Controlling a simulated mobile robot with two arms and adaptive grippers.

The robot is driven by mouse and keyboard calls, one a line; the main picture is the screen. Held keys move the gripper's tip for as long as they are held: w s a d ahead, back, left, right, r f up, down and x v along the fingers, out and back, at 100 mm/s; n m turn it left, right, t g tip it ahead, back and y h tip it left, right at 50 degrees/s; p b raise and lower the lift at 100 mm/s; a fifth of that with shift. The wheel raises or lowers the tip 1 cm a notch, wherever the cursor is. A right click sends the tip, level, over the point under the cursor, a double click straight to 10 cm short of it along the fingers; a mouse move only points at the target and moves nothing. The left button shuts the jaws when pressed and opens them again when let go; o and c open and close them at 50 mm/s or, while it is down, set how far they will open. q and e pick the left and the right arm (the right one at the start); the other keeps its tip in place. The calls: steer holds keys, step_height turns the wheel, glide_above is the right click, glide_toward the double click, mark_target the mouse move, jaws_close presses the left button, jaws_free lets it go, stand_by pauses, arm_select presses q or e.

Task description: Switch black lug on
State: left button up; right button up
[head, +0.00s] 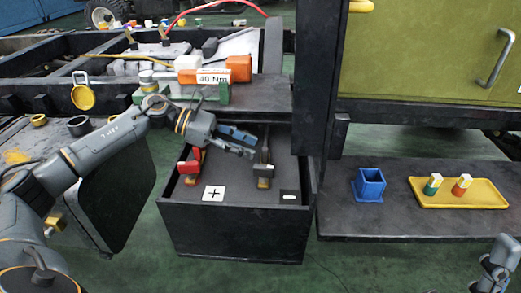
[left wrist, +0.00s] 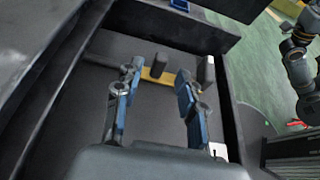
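The black lug (head: 264,172) stands upright in the right part of the open black box, behind the minus label (head: 289,197). It has a dark lever and a brass-coloured foot. In the left wrist view a brass bar (left wrist: 157,76) with dark upright pieces shows near the fingertips. My left gripper (head: 248,148) reaches into the box from the left, just left of the black lug's top. Its two blue-padded fingers are apart in the left wrist view (left wrist: 157,84). I cannot tell whether they touch the lug. My right gripper does not show; only part of my right arm is at the lower right.
A red lug (head: 190,166) stands left in the box (head: 235,228), behind a plus label (head: 213,193). A dark shelf edge overhangs the back. A dark post rises at right. A blue holder (head: 369,186) and yellow tray (head: 432,199) sit on the right shelf.

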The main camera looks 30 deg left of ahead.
arm_select(q)
steer(key=v, duration=0.6)
steer(key=shift+s+a+r, duration=0.1)
steer(key=shift+a, duration=0.15)
